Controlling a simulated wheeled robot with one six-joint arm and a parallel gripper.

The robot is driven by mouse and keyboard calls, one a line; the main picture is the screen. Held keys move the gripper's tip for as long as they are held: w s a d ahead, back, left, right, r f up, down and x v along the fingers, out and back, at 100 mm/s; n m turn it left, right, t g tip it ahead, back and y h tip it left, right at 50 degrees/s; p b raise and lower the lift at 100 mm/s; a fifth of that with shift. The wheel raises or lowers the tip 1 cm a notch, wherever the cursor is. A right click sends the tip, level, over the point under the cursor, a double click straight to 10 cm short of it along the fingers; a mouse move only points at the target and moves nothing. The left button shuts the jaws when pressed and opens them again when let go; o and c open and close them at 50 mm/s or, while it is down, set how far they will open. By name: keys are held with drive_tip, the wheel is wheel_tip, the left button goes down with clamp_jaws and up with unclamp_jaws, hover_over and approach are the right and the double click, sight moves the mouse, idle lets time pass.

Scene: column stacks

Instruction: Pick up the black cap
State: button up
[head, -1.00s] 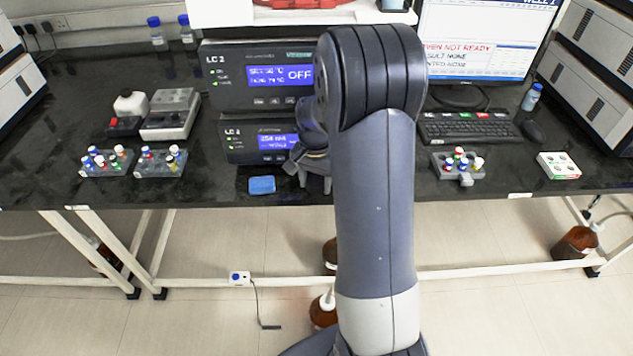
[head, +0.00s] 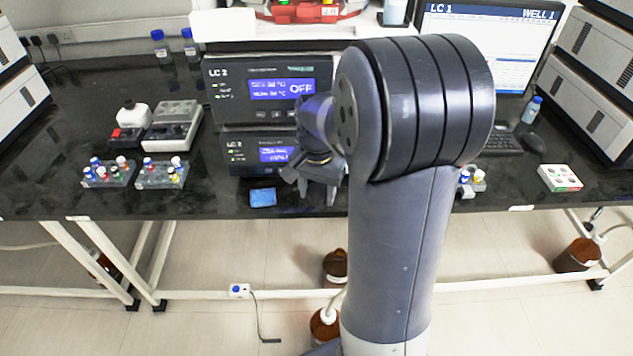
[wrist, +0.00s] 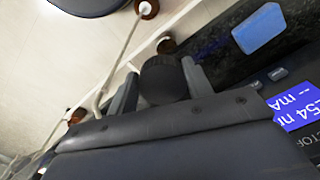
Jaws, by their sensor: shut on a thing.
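The black cap (wrist: 163,80) shows in the wrist view as a dark ribbed round piece between the two grey fingers of my gripper (wrist: 160,86). The fingers are shut on it from both sides. In the head view my gripper (head: 318,190) hangs at the front edge of the black bench, before the lower LC 2 unit. I cannot make out the cap in the head view. In the wrist view the cap appears clear of the bench top, with the floor and bench edge behind it.
A blue pad (head: 263,197) lies on the bench left of my gripper; it also shows in the wrist view (wrist: 260,30). LC 2 units (head: 265,90) stand behind. Vial racks (head: 162,174) are at left. A white box (head: 560,178) is at right. My arm hides part of the bench.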

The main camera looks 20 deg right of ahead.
drive_tip(key=s+a, duration=0.2)
drive_tip(key=s, duration=0.4)
drive_tip(key=s+a, duration=0.3)
drive_tip(key=s, duration=0.4)
drive_tip(key=shift+s+a, duration=0.2)
drive_tip(key=shift+a, duration=0.1)
